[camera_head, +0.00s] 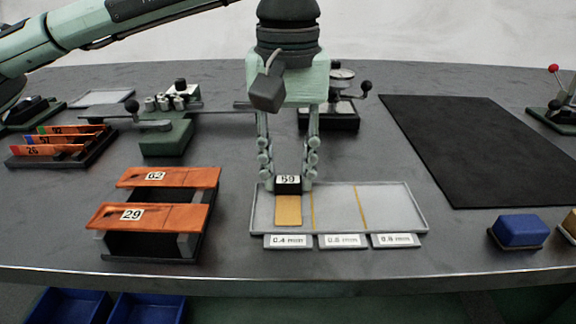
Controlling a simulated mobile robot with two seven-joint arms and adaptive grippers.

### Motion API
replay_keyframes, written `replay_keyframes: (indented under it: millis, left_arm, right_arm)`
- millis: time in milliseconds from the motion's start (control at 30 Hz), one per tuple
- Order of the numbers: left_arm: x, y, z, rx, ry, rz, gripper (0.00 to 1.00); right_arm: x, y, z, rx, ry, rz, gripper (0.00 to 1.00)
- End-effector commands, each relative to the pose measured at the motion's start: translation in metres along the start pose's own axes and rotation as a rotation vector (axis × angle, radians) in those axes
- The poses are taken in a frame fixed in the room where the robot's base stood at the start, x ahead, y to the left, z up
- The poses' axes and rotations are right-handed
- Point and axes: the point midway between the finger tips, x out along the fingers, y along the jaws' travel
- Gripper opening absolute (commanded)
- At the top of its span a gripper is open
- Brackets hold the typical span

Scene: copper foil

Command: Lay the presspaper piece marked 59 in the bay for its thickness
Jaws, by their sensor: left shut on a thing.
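The presspaper piece marked 59 (288,209) is a tan strip with a black block and a white 59 label at its far end. My left gripper (288,184) is shut on the black block, pointing down. The piece is at the left bay of a pale grey tray (386,203), whose bays are split by yellow lines. Labels in front of the bays read 0.4 mm (288,241), what looks like 0.6 mm (342,241), and what looks like 0.8 mm (396,240). I cannot tell whether the piece touches the tray floor. My right gripper is not in view.
Left of the tray, a dark rack (150,245) bears copper strips marked 62 (168,177) and 29 (150,216). Behind are a gauge device (167,135) and a stand (331,118). A black mat (470,150) lies right; a blue block (518,230) sits front right.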

Motion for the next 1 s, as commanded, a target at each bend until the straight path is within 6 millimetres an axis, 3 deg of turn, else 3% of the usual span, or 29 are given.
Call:
replay_keyframes:
  millis: [67,100,167,567,1000]
  left_arm:
    - [0.002,0.000,0.001,0.001,-0.003,-0.002,0.05]
    - [0.002,0.000,0.001,0.001,-0.003,-0.002,0.31]
    - [0.002,0.000,0.001,0.001,-0.003,-0.002,0.37]
    - [-0.001,0.000,0.000,0.001,-0.002,-0.001,0.37]
    - [-0.018,0.000,0.000,0.000,-0.002,0.000,0.37]
  right_arm:
    - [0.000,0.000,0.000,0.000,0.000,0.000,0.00]
    - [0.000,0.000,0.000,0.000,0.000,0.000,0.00]
    - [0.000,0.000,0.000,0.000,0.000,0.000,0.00]
    - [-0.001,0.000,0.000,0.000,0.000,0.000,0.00]
    - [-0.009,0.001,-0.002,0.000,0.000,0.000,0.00]
